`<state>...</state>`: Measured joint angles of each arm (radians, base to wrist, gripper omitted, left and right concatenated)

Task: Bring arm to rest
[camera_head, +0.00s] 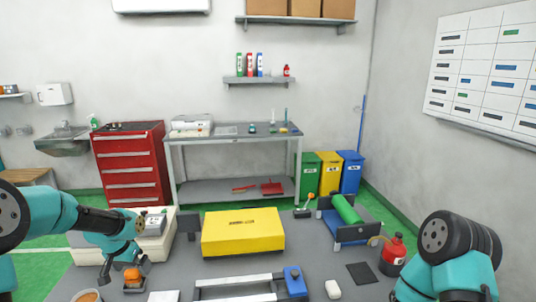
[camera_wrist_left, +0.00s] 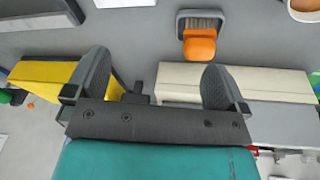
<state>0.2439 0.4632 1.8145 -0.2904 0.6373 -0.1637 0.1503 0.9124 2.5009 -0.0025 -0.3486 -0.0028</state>
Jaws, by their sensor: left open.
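My left arm comes in from the left in the head view, with its gripper (camera_head: 122,266) pointing down near the front left of the grey table (camera_head: 330,262). In the left wrist view the two dark fingers (camera_wrist_left: 152,75) stand wide apart with nothing between them. An orange-handled brush (camera_head: 132,276) sits in a small grey holder just by the gripper; it also shows in the left wrist view (camera_wrist_left: 200,44), beyond the fingertips. My right arm shows at the lower right as teal links; its gripper is out of view.
A yellow box (camera_head: 243,232) stands mid-table, with a cream box (camera_head: 155,246) to its left, beside the left gripper. A green roll (camera_head: 346,208) on a stand and a red bottle (camera_head: 394,250) are at the right. A tan round container (camera_head: 88,296) is at the front left.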

